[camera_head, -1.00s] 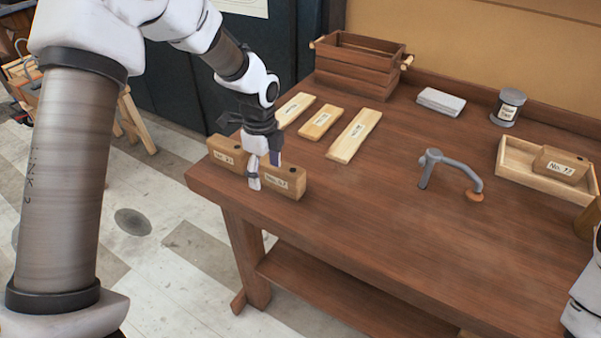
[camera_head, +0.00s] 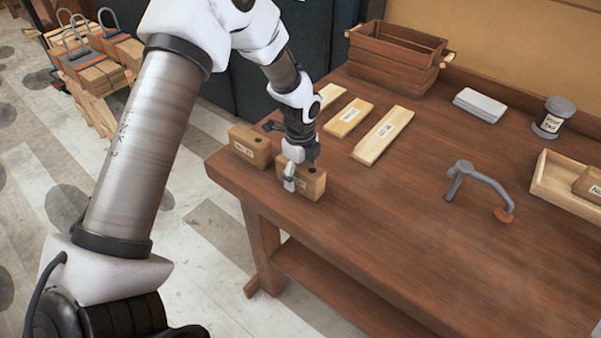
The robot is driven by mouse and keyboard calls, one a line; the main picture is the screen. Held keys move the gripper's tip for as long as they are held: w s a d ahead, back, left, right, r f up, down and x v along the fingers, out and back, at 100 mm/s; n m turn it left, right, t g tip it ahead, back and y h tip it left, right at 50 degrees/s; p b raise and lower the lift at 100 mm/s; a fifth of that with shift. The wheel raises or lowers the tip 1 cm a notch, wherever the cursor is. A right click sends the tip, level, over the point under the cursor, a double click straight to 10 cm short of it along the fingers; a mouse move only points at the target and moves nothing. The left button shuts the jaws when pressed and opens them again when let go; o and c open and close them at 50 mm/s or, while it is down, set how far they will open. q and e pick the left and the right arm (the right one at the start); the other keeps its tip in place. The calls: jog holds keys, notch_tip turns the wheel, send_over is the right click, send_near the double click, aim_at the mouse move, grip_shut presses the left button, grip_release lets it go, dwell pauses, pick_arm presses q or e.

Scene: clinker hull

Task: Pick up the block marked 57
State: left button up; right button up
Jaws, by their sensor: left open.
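Two wooden blocks with dark holes and white labels stand near the table's front left corner. The left block (camera_head: 243,149) stands free. The right block (camera_head: 315,184) has my left gripper (camera_head: 299,169) over it. The gripper is open and points down. One finger is in front of the right block's labelled face and partly covers the label; the other is largely hidden behind. I cannot tell whether the fingers touch it. A third labelled block (camera_head: 589,184) is cut off at the right edge. No number reads clearly, so I cannot tell which is 57. My right gripper is out of view.
Several flat labelled boards, one of them long (camera_head: 384,136), lie behind the gripper. A wooden crate (camera_head: 397,55), grey cloths (camera_head: 480,104), a can (camera_head: 553,118), a bent grey holdfast (camera_head: 480,182) and a tray (camera_head: 563,190) are on the table (camera_head: 400,230). The front middle is clear.

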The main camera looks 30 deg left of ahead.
pick_arm(q)
jog(key=shift+s+r, duration=0.1)
jog(key=shift+s, duration=0.05)
jog(key=c, duration=0.3)
grip_shut()
